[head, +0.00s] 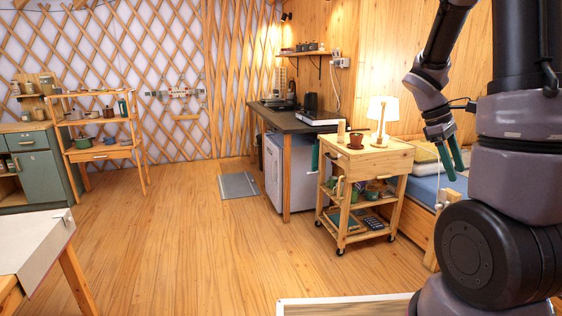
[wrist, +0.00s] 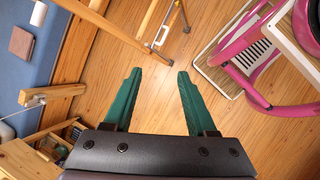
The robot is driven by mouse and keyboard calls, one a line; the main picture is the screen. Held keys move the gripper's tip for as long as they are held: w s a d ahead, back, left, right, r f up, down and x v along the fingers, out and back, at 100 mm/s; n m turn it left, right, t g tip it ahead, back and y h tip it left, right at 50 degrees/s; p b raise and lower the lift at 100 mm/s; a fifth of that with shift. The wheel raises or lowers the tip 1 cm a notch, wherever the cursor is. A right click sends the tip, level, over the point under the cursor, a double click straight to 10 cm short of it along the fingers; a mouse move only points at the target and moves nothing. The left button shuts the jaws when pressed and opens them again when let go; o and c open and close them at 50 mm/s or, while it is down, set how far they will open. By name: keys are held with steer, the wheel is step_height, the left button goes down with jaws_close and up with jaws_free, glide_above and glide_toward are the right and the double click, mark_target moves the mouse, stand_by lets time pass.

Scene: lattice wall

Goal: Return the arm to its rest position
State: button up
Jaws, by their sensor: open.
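My gripper (head: 449,160) hangs at the right of the head view, on my arm, with its green fingers pointing down. In the wrist view my gripper (wrist: 153,85) shows two green fingers spread well apart, with only wooden floor between and below them. It is open and holds nothing. In the head view it appears in front of the bed's blue cover and to the right of the wooden trolley; the exact distance to them cannot be told.
The wooden trolley (head: 366,157) carries a lit lamp (head: 383,115) and pots. The bed (wrist: 40,50) lies at the left of the wrist view, a pink-framed object (wrist: 262,60) at the right. A dark-topped counter (head: 290,118) stands behind. The floor (head: 180,230) in the middle is clear.

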steer(key=s+a+r+m+t+y, duration=0.3)
steer(key=s+a+r+m+t, duration=0.1)
steer(key=a+r, duration=0.4)
steer(key=s+a+r+m+t+y, duration=0.3)
steer(key=s+a+r+m+t, duration=0.2)
steer(key=a, duration=0.7)
step_height(320, 180, up, 4)
steer(key=shift+a+f+m+t+y, duration=0.3)
steer(key=shift+m+t, duration=0.2)
steer(key=shift+m, duration=0.6)
